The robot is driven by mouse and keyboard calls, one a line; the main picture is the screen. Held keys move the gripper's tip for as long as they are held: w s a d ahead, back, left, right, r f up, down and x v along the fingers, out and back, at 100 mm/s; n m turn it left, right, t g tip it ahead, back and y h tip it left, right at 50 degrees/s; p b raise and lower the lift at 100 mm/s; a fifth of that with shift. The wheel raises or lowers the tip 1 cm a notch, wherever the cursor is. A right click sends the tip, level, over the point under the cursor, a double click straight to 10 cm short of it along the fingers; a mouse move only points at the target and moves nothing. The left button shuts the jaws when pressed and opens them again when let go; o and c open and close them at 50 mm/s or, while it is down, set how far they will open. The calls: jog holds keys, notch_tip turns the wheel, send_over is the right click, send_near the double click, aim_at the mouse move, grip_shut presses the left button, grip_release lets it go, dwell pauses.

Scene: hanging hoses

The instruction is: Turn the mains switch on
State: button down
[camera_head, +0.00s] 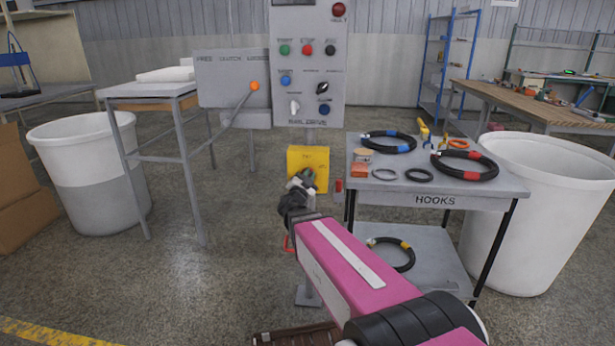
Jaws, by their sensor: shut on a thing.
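A yellow switch box (294,160), which looks like the mains switch, stands on a post below the grey control panel. Lettering at its top is too small to read. A dark grey-green knob (309,174) shows on its front. My gripper (303,183) is in front of the box, at the knob. It looks shut on the knob, but my wrist and fingers hide most of the contact. I cannot tell the knob's exact angle.
The control panel (308,65) carries several buttons and knobs. A lever with an orange ball (254,86) is at left. The HOOKS cart (480,190) with coiled hoses stands close right. White bins (85,140) and (545,200) flank the area. Floor at left front is clear.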

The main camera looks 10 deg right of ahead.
jog(key=shift+m+g, duration=0.4)
jog(key=shift+m, duration=0.4)
jog(key=shift+d+f, duration=0.1)
jog(key=c, duration=1.1)
grip_release()
jog(key=v, duration=1.1)
jog(key=shift+w, duration=0.1)
